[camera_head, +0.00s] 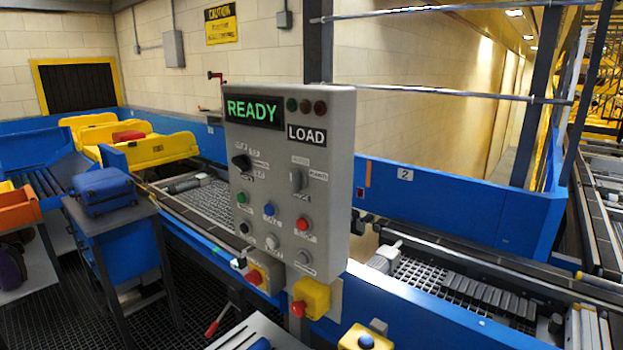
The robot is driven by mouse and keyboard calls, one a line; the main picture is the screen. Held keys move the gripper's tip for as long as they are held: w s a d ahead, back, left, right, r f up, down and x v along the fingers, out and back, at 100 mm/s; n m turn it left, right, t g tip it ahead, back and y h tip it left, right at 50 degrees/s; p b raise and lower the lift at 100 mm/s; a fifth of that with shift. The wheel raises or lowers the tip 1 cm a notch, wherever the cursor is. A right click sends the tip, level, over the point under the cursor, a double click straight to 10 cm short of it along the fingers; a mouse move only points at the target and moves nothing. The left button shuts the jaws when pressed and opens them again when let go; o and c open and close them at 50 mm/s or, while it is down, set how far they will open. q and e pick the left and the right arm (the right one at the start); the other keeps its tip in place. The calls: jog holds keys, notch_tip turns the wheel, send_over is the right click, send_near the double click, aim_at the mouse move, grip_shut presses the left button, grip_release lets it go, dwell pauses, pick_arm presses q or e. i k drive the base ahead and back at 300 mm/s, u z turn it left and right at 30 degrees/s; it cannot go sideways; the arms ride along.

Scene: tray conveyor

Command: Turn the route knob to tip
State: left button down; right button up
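A grey control panel (328,222) stands upright in the middle of the head view. Its upper left display (252,110) reads READY in green, and a smaller sign (306,135) reads LOAD. A black rotary knob (241,161) sits at the panel's left with several small labels around it. A grey selector knob (296,180) sits to its right, with its handle about upright. The knob labels are too small to read surely, so I cannot tell which position the black knob points to. Neither of my grippers is in view.
Several push buttons, among them a red one (302,224), lie below the knobs. Yellow boxes with red buttons (298,308) sit under the panel. A blue suitcase (103,190) rests on a stand at left. Blue conveyor walls (450,205) run behind.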

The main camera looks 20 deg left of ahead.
aim_at(243, 162)
jog(key=k, duration=1)
jog(key=u, duration=1.4)
jog(key=i, duration=1.35)
jog(key=z, duration=1.6)
